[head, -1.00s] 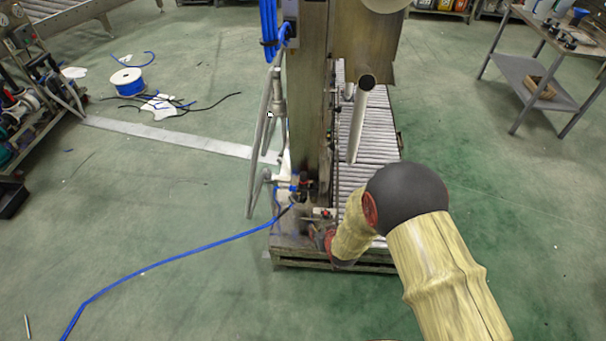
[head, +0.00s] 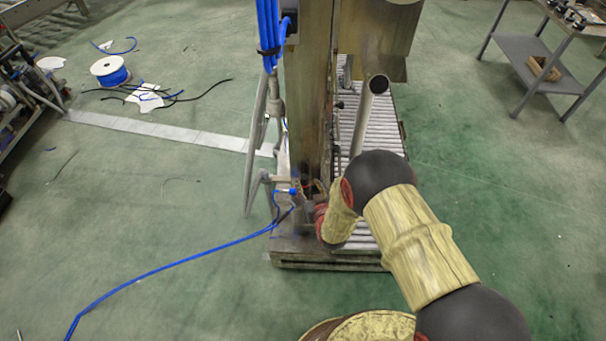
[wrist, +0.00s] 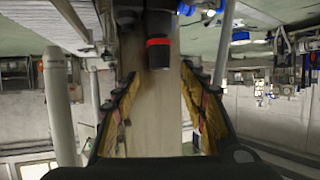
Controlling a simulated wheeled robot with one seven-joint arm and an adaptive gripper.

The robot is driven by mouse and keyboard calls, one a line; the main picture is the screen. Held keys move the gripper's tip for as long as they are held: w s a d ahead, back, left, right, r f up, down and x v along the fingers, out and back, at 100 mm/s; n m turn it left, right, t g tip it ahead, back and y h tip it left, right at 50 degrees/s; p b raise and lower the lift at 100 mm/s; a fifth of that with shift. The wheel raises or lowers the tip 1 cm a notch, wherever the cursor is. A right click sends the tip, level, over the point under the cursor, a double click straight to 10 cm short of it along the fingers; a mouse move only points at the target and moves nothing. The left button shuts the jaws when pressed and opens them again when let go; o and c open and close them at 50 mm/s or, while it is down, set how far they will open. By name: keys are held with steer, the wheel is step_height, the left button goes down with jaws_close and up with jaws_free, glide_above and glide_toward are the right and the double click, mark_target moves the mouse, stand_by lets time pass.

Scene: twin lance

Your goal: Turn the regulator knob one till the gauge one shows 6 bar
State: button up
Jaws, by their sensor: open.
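In the wrist view a dark cylindrical knob with a red band (wrist: 158,53), which looks like the regulator knob, hangs at the top centre. My gripper (wrist: 158,76) is open and empty, its two fingers spread to the left and right below the knob. The knob lies between their lines, towards the tips; I cannot tell whether it is between the fingers in depth. In the head view the end of my arm is low beside the metal post (head: 308,100), and the fingers cannot be made out. I cannot make out a gauge face or its reading.
A blue hose (head: 165,268) runs over the floor to the post's foot. A roller conveyor (head: 390,125) and an upright pipe (head: 362,125) stand right of the post. A cable spool (head: 110,71) lies at left.

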mark_target(305, 179)
steer(key=b+x, duration=0.2)
steer(key=x, duration=0.4)
steer(key=shift+w+f, duration=0.1)
steer(key=shift+w, duration=0.15)
steer(key=shift+c, duration=0.9)
jaws_close()
